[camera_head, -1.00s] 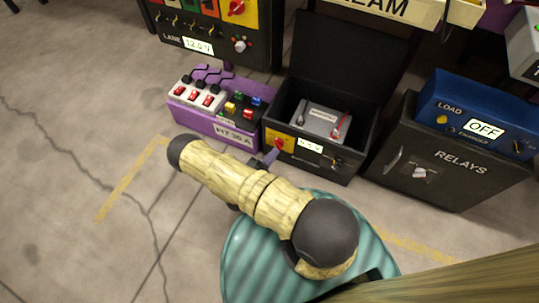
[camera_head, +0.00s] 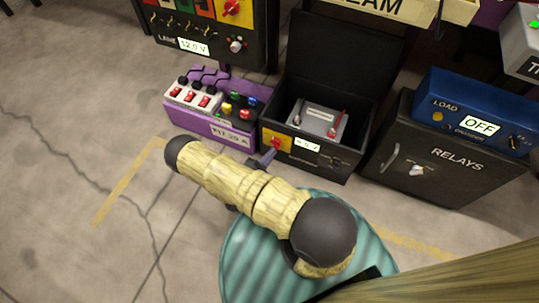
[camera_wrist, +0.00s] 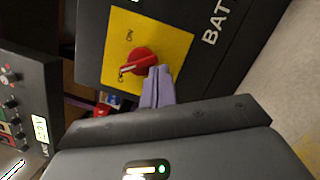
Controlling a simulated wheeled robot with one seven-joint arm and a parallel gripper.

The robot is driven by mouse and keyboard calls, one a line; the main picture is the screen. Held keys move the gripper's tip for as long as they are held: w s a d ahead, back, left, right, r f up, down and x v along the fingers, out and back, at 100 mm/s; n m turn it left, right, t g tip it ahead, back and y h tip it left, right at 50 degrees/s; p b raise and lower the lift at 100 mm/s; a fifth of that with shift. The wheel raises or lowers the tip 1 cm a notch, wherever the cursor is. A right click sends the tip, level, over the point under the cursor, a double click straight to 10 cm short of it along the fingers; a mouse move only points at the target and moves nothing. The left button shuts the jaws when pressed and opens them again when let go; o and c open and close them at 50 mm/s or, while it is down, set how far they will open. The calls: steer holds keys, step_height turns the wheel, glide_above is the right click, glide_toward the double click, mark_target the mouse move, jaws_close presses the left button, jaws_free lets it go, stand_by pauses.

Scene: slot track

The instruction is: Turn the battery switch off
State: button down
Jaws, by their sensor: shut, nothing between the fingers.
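The battery switch is a red rotary knob (camera_wrist: 140,62) on a yellow plate (camera_wrist: 178,42) on the battery box's front. In the wrist view its white pointer line slants to the lower left, toward a partly hidden label beginning with O. The ON label (camera_wrist: 130,35) stands above the knob. My gripper (camera_wrist: 156,86) has its purple fingers shut and empty, with their tips right at the knob's lower right edge; I cannot tell whether they touch. In the head view the yellow plate (camera_head: 274,140) shows just above my gripper (camera_head: 266,157), with the knob small there.
The open black battery box (camera_head: 345,166) holds a grey battery (camera_head: 317,118). A purple switch unit (camera_head: 205,122) stands left of it. A dark relay cabinet (camera_head: 440,180) with a blue load unit (camera_head: 450,100) reading OFF stands right. Free floor lies at the left.

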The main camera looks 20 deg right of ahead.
stand_by(0.3)
steer(key=w+a+f+b, duration=0.2)
steer(key=b, duration=0.1)
steer(key=shift+w+a+f, duration=0.1)
steer(key=shift+w+f, duration=0.05)
steer(key=shift+f, duration=0.2)
steer(key=shift+a+r, duration=0.15)
steer(key=shift+a, duration=0.2)
steer(key=p+v, duration=0.4)
steer(key=v, duration=0.5)
steer(key=shift+s, duration=0.3)
